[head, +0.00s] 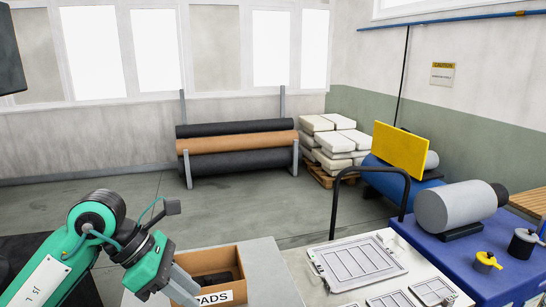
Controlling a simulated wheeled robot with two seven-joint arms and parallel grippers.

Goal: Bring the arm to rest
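My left arm, teal with dark joints, comes in from the lower left. Its gripper (183,287) points down and right, at the left side of an open cardboard box (217,261). The grey fingers overlap the box's left edge in the picture. I cannot tell whether they touch it, or whether they are open or shut. The box carries a white label reading "PADS", partly covered by the fingers, and something dark lies inside. My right gripper is not in view.
The box stands on a grey surface (265,272). To its right, a white table (300,262) holds several framed panels (358,261) beside a black bent rail (334,205). A blue bench (465,260) carries a grey cylinder (448,207) and yellow-and-black parts (487,262).

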